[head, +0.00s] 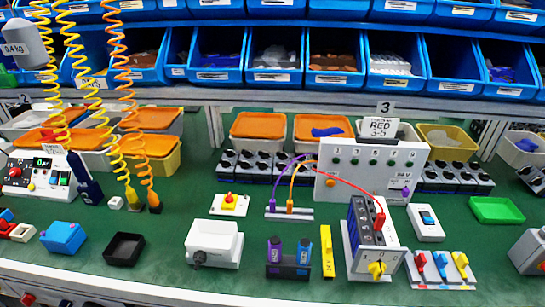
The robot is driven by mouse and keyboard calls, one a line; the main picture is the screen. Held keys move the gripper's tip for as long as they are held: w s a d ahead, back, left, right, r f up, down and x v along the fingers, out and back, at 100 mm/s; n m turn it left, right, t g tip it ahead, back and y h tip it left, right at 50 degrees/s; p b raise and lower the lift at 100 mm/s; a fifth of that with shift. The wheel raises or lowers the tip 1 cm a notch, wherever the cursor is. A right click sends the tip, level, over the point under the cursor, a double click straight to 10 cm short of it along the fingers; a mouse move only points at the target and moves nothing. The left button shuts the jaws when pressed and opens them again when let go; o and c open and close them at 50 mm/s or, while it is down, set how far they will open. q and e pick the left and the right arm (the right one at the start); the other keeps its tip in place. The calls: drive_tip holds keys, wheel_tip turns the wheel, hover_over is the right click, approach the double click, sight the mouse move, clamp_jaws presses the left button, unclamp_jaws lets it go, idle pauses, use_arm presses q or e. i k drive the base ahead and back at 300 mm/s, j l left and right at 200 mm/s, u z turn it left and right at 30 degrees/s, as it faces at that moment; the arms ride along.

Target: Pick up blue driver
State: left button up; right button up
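A dark blue driver (84,178) is at the left of the bench in the head view. It is slightly tilted, at the lower end of a yellow coiled cord (50,75) that hangs from above. I cannot tell if its tip touches the bench. A yellow driver (128,188) and an orange driver (152,190) stand close to its right, each on a coiled cord. Neither of my grippers shows in the head view.
A white control box (35,175) is close left of the blue driver. A blue box (64,238) and a black tray (124,248) lie in front. Orange-lidded bins (150,119) stand behind. A grey 0.4 kg weight (26,44) hangs upper left. Green bench around (165,225) is clear.

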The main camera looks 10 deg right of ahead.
sight(304, 246)
drive_tip(key=i+j+z, duration=0.1)
drive_tip(key=j+z, duration=0.2)
drive_tip(key=j, duration=0.55)
drive_tip(key=j+z, duration=0.3)
drive_tip(key=j, duration=0.55)
